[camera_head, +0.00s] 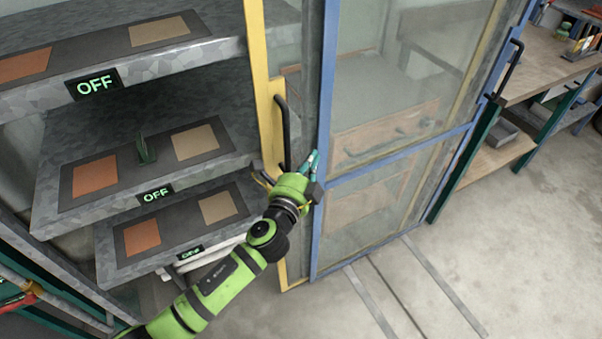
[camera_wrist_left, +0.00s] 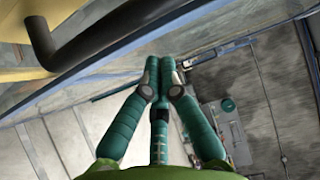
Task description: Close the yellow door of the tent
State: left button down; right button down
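The yellow door (camera_head: 263,115) shows as a yellow upright frame beside the shelves, with a black handle (camera_head: 282,130). A blue-framed glass door (camera_head: 327,120) stands to its right in the picture, partly overlapping it. My left gripper (camera_head: 313,160) is by the blue door's left upright, a little right of and below the yellow door's handle. In the left wrist view its teal fingers (camera_wrist_left: 159,75) meet at the tips with nothing visible between them. The black handle (camera_wrist_left: 120,30) and part of the yellow frame (camera_wrist_left: 18,62) show at the upper left there. My right gripper is not in view.
Metal shelves (camera_head: 100,130) with orange and tan squares and "OFF" signs stand at the left. A wooden workbench (camera_head: 540,70) stands at the far right. Floor rails (camera_head: 440,285) run across the concrete below the doors. The floor at the lower right is clear.

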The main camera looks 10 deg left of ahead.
pick_arm(q)
jog(key=a+p, duration=0.1)
jog(key=a, duration=0.2)
jog(key=shift+s+a, duration=0.2)
dwell(0.3)
